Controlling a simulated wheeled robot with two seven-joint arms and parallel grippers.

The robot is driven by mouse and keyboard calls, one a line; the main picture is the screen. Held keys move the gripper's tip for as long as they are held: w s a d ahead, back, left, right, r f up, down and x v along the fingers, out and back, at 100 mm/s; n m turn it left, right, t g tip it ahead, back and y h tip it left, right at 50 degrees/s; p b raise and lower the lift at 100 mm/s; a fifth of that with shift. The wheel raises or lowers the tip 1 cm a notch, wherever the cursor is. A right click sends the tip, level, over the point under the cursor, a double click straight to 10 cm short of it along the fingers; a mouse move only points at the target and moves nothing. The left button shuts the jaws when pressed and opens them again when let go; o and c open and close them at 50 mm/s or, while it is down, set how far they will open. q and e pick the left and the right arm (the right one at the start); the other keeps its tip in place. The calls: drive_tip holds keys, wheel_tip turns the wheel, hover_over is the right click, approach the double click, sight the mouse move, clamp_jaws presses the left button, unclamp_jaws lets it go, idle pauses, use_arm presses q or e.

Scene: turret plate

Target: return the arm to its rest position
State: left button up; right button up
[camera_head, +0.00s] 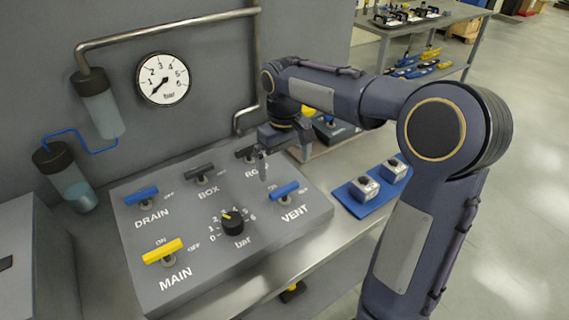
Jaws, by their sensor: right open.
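My right arm (410,160) comes in from the lower right and bends over the bench. My right gripper (262,163) points down above the back right of the grey control panel (185,250), near the black ROD handle (246,154). It is open, and I see nothing between its fingers. The gripper and wrist partly hide the panel's back right corner. My left gripper is not in view.
The panel carries blue DRAIN (142,196) and VENT (285,191) handles, a yellow MAIN handle (163,252) and a black bar dial (232,223). A blue mat (356,209) with two metal blocks lies right. A gauge (163,78) and pipes line the wall.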

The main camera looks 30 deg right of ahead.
drive_tip(key=shift+s, duration=0.1)
drive_tip(key=s+a+f+m+t+y, duration=0.1)
drive_tip(key=s+a+t+y, duration=0.1)
drive_tip(key=s, duration=0.9)
drive_tip(key=s+a+f+m+t+y, duration=0.1)
drive_tip(key=s+a+t, duration=0.2)
drive_tip(key=s, duration=0.8)
drive_tip(key=shift+a+f+m+t+y, duration=0.3)
drive_tip(key=shift+a+f+y, duration=0.1)
drive_tip(key=shift+a, duration=0.7)
drive_tip(key=shift+s, duration=0.1)
